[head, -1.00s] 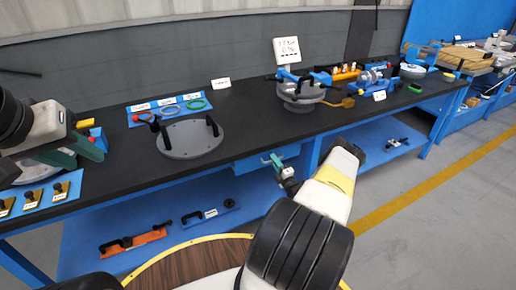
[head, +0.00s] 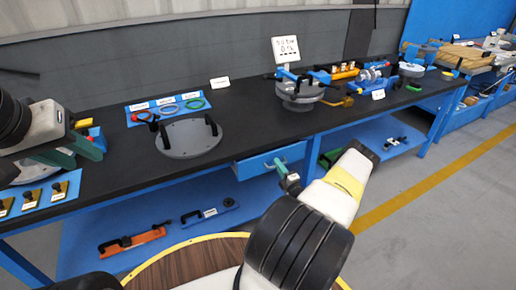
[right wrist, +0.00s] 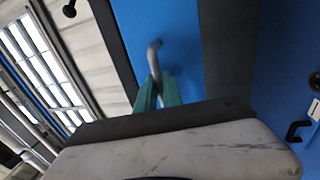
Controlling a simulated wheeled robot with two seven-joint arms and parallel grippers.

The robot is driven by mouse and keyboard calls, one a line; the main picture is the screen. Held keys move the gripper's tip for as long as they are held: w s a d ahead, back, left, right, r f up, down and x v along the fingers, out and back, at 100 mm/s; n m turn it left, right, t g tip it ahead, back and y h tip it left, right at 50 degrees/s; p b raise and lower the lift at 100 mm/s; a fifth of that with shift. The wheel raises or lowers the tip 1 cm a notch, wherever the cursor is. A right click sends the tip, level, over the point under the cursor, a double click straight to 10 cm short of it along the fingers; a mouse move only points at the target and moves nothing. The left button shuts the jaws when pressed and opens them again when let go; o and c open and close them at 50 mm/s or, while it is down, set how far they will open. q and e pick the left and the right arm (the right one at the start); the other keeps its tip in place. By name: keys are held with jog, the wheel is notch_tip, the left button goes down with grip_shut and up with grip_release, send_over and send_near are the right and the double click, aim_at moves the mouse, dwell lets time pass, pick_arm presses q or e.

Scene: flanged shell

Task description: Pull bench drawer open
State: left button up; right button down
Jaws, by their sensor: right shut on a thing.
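The blue bench drawer (head: 249,168) is under the black worktop near the middle of the bench, its front standing out a little from the bench edge. My right gripper (head: 282,172) is at the drawer front, its green fingers shut on the drawer's handle. In the right wrist view the green fingers (right wrist: 157,92) close around the grey bent handle (right wrist: 154,57) against the blue front. My left gripper (head: 85,152) is over the left end of the bench, its green fingers apart and empty as far as I can see.
A grey round plate with black posts (head: 188,139) stands on the worktop behind the drawer's left. A blue lower shelf (head: 255,200) holds an orange tool (head: 131,241) and a blue tool (head: 210,212). The floor at right is clear.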

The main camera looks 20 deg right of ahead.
jog(key=r+v, duration=0.2)
jog(key=v, duration=0.8)
jog(key=r+v, duration=0.2)
jog(key=v, duration=0.9)
jog(key=shift+s, duration=0.4)
jog(key=shift+d, duration=0.1)
jog(key=c, duration=1.8)
grip_release()
jog(key=v, duration=0.7)
jog(key=shift+s, duration=0.35)
